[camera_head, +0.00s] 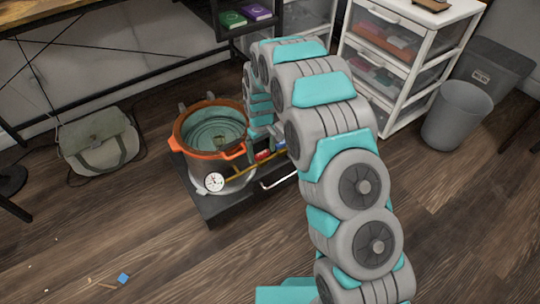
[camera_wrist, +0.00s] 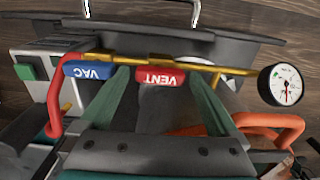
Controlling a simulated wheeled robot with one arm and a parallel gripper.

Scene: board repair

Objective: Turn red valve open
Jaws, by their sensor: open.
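The red valve handle, marked VENT (camera_wrist: 160,80), sits on a brass pipe (camera_wrist: 208,64) and lies along it. It also shows as a small red piece in the head view (camera_head: 263,155), beside the pot. My gripper (camera_wrist: 164,88) is open, with one finger on each side of the red handle. I cannot tell whether either finger touches it. A blue handle marked VAC (camera_wrist: 88,71) is on the same pipe, just left of the left finger in the wrist view. In the head view my arm largely hides the gripper.
A pot with an orange rim (camera_head: 238,153) stands on a dark low platform (camera_head: 222,208). A round white gauge (camera_wrist: 286,85) ends the pipe. A red hose (camera_wrist: 54,105) is near the left finger. White drawers (camera_head: 345,60) and a grey bin (camera_head: 455,118) stand right; open floor lies in front.

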